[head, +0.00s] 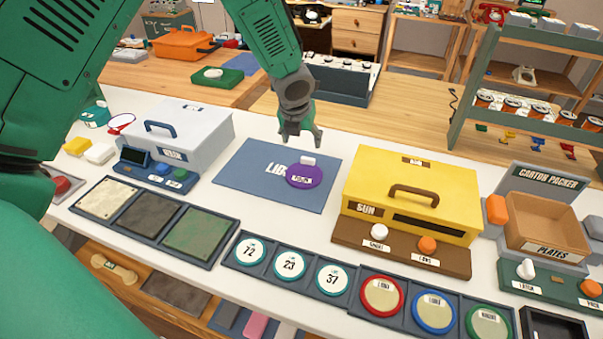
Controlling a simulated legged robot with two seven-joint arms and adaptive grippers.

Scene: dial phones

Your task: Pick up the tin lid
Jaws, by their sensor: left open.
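The tin lid (313,178) is a purple disc with a white knob and a small label. It lies flat on a blue mat (249,187) with partly covered white lettering, in the middle of the counter. My left gripper (301,139) is open and empty, fingers pointing down. In the picture it is just above the lid's knob, apart from it; its exact height over the mat is hard to tell. My right gripper is not in view.
A grey box (190,128) with a handle stands left of the mat, and a yellow box (415,185) with a brown handle stands right. Trays of square tiles (199,233) and round discs (291,264) line the front. A carton packer (545,220) is at far right.

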